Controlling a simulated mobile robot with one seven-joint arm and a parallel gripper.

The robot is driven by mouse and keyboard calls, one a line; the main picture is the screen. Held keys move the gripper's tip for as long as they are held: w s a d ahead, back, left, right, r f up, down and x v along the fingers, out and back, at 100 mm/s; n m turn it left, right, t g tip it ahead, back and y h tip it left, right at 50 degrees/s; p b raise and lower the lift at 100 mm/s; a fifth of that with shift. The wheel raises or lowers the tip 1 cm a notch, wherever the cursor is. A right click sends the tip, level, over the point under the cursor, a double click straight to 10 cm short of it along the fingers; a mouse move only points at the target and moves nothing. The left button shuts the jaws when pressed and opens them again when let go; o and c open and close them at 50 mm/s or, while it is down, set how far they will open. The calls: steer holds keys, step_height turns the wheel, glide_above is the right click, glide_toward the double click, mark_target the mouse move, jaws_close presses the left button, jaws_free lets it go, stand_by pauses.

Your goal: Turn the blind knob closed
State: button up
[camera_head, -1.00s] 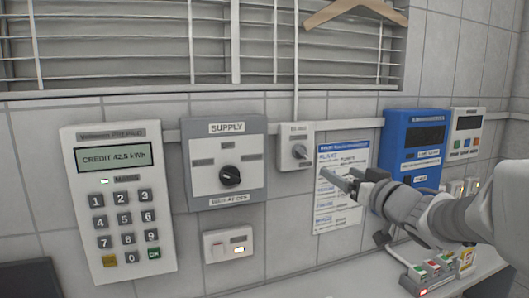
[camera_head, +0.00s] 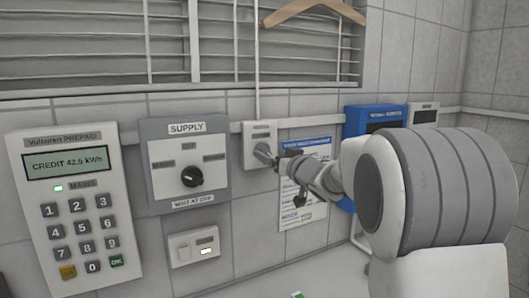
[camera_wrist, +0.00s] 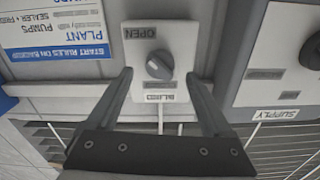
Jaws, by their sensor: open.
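The blind knob (camera_head: 263,153) is a grey dial on a small white wall box (camera_head: 259,132) below the window blind. In the wrist view, which is upside down, the knob (camera_wrist: 160,66) sits between the two fingers. The box there bears an OPEN label (camera_wrist: 140,32) and a BLIND label (camera_wrist: 161,97). My gripper (camera_head: 281,154) is open, close in front of the knob. Its fingertips (camera_wrist: 160,75) lie on either side of the knob with visible gaps; I cannot tell whether they reach its depth.
A SUPPLY switch panel (camera_head: 186,163) is just left of the box, with a white switch plate (camera_head: 193,247) below. A keypad meter (camera_head: 70,205) is further left. A printed notice (camera_head: 303,212) and a blue device (camera_head: 373,122) are to the right. A wooden hanger (camera_head: 312,13) hangs above.

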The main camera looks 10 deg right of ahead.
mark_target(264, 150)
steer(key=shift+x, duration=1.45)
jaws_close()
